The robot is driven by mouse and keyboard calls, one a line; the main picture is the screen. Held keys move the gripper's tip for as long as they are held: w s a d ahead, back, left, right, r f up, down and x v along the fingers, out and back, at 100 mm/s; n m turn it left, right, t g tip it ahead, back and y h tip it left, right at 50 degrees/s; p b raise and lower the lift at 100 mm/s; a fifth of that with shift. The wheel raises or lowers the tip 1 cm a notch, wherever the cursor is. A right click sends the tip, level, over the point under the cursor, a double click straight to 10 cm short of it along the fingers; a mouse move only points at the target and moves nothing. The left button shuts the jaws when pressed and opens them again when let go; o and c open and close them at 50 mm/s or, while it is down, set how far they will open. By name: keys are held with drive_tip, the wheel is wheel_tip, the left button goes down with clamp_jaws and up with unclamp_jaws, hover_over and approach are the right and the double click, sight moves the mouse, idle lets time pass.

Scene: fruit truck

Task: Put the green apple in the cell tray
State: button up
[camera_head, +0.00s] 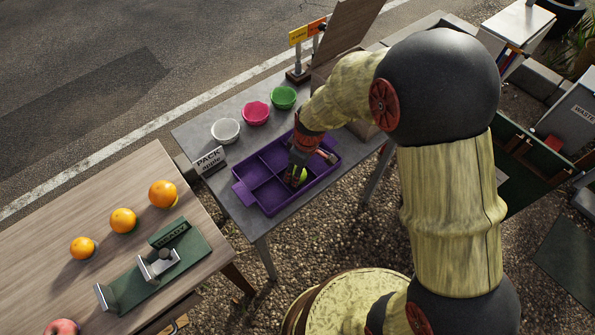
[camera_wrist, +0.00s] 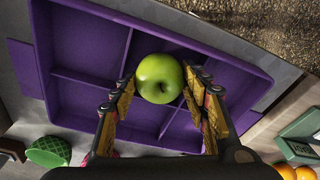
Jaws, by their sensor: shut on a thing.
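The green apple (camera_wrist: 160,78) is between the two fingers of my gripper (camera_wrist: 160,88) in the wrist view, touched on both sides. In the head view the green apple (camera_head: 300,175) shows partly below my gripper (camera_head: 297,172). The purple cell tray (camera_head: 241,190) lies on the grey table with several compartments, and its rim (camera_wrist: 200,40) also shows in the wrist view. The apple is over the tray, near its divider walls. I cannot tell whether it touches the tray floor. The other compartments that show look empty.
White (camera_head: 226,131), pink (camera_head: 255,113) and green (camera_head: 284,97) bowls stand behind the tray. A "PACK apple" sign (camera_head: 209,161) stands to its left. Several oranges (camera_head: 123,221), a red apple (camera_head: 62,328) and a green "READY" stand (camera_head: 160,268) are on the wooden table.

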drive_tip(key=shift+f, duration=0.2)
drive_tip(key=o, duration=1.2)
drive_tip(key=shift+r, duration=0.1)
drive_tip(key=shift+o, duration=0.2)
wheel_tip(320, 180, up, 12)
drive_tip(key=s+d+p, duration=0.1)
drive_tip(key=d+p, duration=0.1)
drive_tip(key=p, duration=0.2)
wheel_tip(320, 180, up, 8)
drive_tip(key=m+t, duration=0.1)
drive_tip(key=m, duration=0.2)
hover_over(303, 173)
drive_tip(key=s+d, duration=0.3)
drive_tip(key=s+d+r+m+t, duration=0.1)
drive_tip(key=s+d+r+m, duration=0.3)
drive_tip(key=s+r, duration=0.2)
drive_tip(key=s+d+r+m+t+h, duration=0.1)
drive_tip(key=s+d+r+m+t, duration=0.1)
drive_tip(key=s+d+r+m, duration=0.2)
drive_tip(key=s+d+r, duration=0.1)
drive_tip(key=s+r, duration=0.2)
drive_tip(key=s, duration=0.3)
drive_tip(key=shift+d+r+t, duration=0.15)
drive_tip(key=shift+d+t, duration=0.05)
drive_tip(key=shift+t, duration=0.1)
